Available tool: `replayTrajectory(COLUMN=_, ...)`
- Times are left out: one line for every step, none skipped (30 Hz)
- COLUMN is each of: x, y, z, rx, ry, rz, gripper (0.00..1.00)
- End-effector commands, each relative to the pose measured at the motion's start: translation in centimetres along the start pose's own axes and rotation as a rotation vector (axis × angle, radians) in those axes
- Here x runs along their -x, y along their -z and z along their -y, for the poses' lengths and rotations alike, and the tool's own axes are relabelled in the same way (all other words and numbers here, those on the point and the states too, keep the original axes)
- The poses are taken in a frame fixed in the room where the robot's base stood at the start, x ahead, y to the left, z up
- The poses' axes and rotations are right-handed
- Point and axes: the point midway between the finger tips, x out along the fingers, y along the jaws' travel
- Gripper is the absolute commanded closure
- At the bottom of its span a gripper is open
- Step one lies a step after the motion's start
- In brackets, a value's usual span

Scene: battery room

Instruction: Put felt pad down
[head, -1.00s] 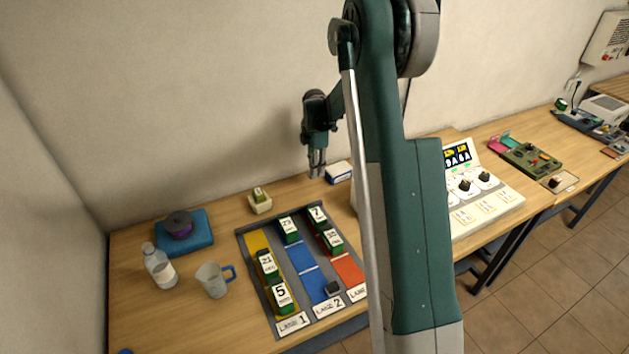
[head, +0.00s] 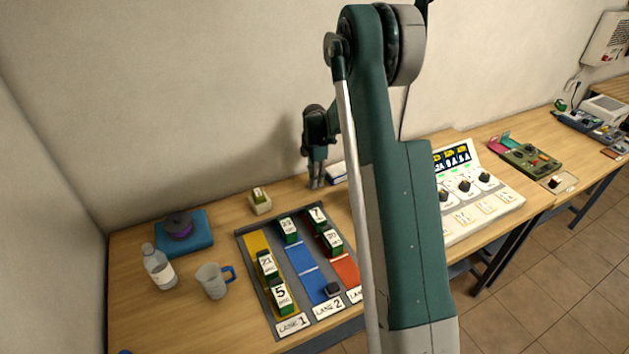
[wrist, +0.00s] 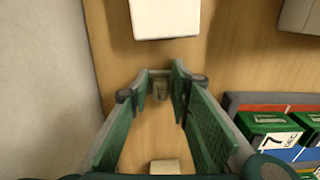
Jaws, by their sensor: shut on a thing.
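My gripper (head: 317,184) points down at the back of the bench, left of a white and blue box. In the wrist view my gripper (wrist: 160,86) is shut on a small grey-green piece (wrist: 160,90), which looks like the felt pad. The piece is tiny in the head view and cannot be made out there. Its exact height above the wood cannot be told, but the fingertips are close to the bench top.
The white box (wrist: 165,18) lies just beyond the fingertips. A cream holder (head: 260,206) stands to the left. The lane board (head: 241,245) with numbered green blocks lies in front. A mug (head: 212,281), bottle (head: 158,267) and blue case (head: 196,238) are farther left.

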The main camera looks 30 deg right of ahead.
Motion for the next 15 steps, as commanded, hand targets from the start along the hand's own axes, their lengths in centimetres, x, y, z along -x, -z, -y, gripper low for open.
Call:
replayTrajectory(x=-0.08, y=0.00, z=0.00, rx=0.000, ry=0.000, rz=0.000, gripper=0.88)
replayTrajectory(x=-0.09, y=0.00, z=0.00, rx=0.000, ry=0.000, rz=0.000, gripper=0.88)
replayTrajectory(x=-0.07, y=0.00, z=0.00, rx=0.000, ry=0.000, rz=0.000, gripper=0.88)
replayTrajectory(x=-0.07, y=0.00, z=0.00, rx=0.000, ry=0.000, rz=0.000, gripper=0.88)
replayTrajectory(x=-0.06, y=0.00, z=0.00, rx=0.000, ry=0.000, rz=0.000, gripper=0.88)
replayTrajectory(x=-0.06, y=0.00, z=0.00, rx=0.000, ry=0.000, rz=0.000, gripper=0.88)
replayTrajectory(x=-0.06, y=0.00, z=0.00, rx=0.000, ry=0.000, rz=0.000, gripper=0.88)
replayTrajectory(x=-0.07, y=0.00, z=0.00, rx=0.000, ry=0.000, rz=0.000, gripper=0.88)
replayTrajectory(x=-0.13, y=0.00, z=0.00, rx=0.000, ry=0.000, rz=0.000, gripper=0.88)
replayTrajectory(x=-0.20, y=0.00, z=0.00, rx=0.000, ry=0.000, rz=0.000, gripper=0.88)
replayTrajectory(x=-0.28, y=0.00, z=0.00, rx=0.000, ry=0.000, rz=0.000, gripper=0.88)
replayTrajectory(x=-0.38, y=0.00, z=0.00, rx=0.000, ry=0.000, rz=0.000, gripper=0.88)
replayTrajectory(x=-0.45, y=0.00, z=0.00, rx=0.000, ry=0.000, rz=0.000, gripper=0.88)
replayTrajectory(x=-0.41, y=0.00, z=-0.01, rx=0.000, ry=0.000, rz=0.000, gripper=0.77)
replayTrajectory(x=-0.37, y=0.00, z=-0.01, rx=0.000, ry=0.000, rz=0.000, gripper=0.72)
